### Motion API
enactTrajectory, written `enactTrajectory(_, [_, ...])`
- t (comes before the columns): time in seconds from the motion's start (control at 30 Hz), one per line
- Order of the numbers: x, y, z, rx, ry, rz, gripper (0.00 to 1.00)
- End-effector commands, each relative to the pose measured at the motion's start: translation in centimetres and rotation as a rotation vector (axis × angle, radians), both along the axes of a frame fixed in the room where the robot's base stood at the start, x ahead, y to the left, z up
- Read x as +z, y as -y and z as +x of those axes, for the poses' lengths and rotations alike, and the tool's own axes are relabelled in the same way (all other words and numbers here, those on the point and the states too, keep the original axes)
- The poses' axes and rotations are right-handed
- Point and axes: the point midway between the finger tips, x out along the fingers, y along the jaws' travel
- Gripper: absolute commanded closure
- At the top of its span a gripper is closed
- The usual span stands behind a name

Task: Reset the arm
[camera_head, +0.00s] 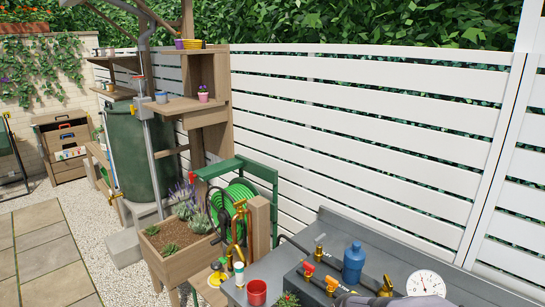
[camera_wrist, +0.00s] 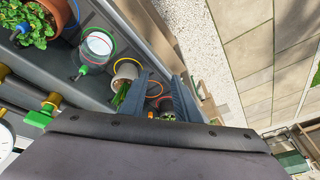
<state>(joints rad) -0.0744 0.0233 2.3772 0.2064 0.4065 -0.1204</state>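In the wrist view my gripper (camera_wrist: 167,77) has its two dark grey fingers spread apart, with a gap between them. I see nothing held between the fingertips. A small dark pot-like thing with green in it (camera_wrist: 167,106) shows in the gap, farther below the fingers. My dark wrist housing fills the bottom of that view and hides what is under it. In the head view I cannot see the gripper's fingers; only a dark rounded part shows at the bottom edge.
The grey bench holds a red cup (camera_head: 256,292), a blue bottle (camera_head: 353,262), a round gauge (camera_head: 425,283) and brass valves. A wooden planter (camera_head: 180,262) and green hose reel (camera_head: 238,205) stand beyond. A terracotta pot (camera_wrist: 58,12) and pale jar (camera_wrist: 97,47) line the bench. Paving lies right.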

Motion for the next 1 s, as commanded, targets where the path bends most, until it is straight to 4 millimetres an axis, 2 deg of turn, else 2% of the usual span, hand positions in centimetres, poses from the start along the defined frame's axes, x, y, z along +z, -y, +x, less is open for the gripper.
enactTrajectory(0.03, [-0.1, 1.0, -2.7, -0.002, -0.065, -0.017, 0.71])
enactTrajectory(0.1, [-0.5, 2.1, -6.0, -0.002, -0.147, -0.042, 0.71])
enactTrajectory(0.2, [-0.7, 3.4, -9.6, -0.008, -0.239, -0.072, 0.71])
enactTrajectory(0.3, [-0.9, 4.2, -11.9, -0.012, -0.298, -0.092, 0.71])
enactTrajectory(0.4, [-0.9, 4.6, -13.1, -0.015, -0.328, -0.104, 0.71])
enactTrajectory(0.5, [-0.9, 4.8, -13.5, -0.017, -0.338, -0.108, 0.71])
enactTrajectory(1.0, [-0.9, 4.7, -13.4, -0.014, -0.336, -0.107, 0.71])
